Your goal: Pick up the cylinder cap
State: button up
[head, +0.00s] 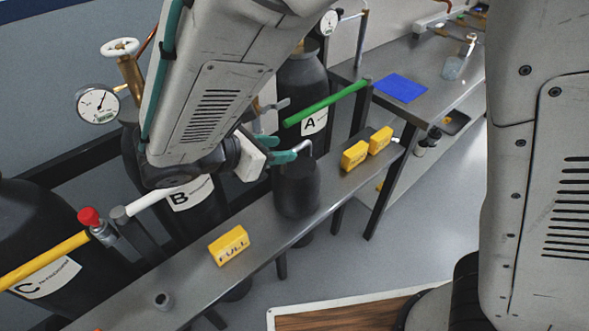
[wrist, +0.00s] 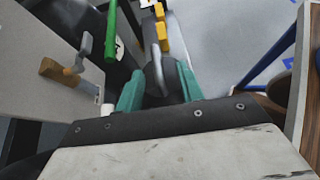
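A dark cylinder cap (head: 297,190) with a bent grey handle on top stands upright on the narrow metal bench (head: 190,268). In the wrist view the cap (wrist: 157,77) shows between and beyond the teal fingers, with its handle pointing away. My gripper (head: 285,149) is at the cap's top, just left of the handle in the head view. Its fingers are apart, one on each side in the wrist view (wrist: 158,88). I see no grip on the cap; whether a finger touches it I cannot tell.
Yellow blocks (head: 229,245) (head: 355,155) (head: 380,140) and a small grey ring (head: 163,300) stand on the bench. Large black gas cylinders labelled A (head: 302,75), B (head: 185,218) and C (head: 30,220) stand behind. A green bar (head: 327,102) lies close beyond my gripper.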

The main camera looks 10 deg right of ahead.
aim_at(296, 147)
jog(key=x, duration=0.7)
jog(key=shift+w+a+f, duration=0.2)
jog(key=shift+w+f, duration=0.15)
jog(key=shift+f, duration=0.15)
grip_shut()
dwell(1.0)
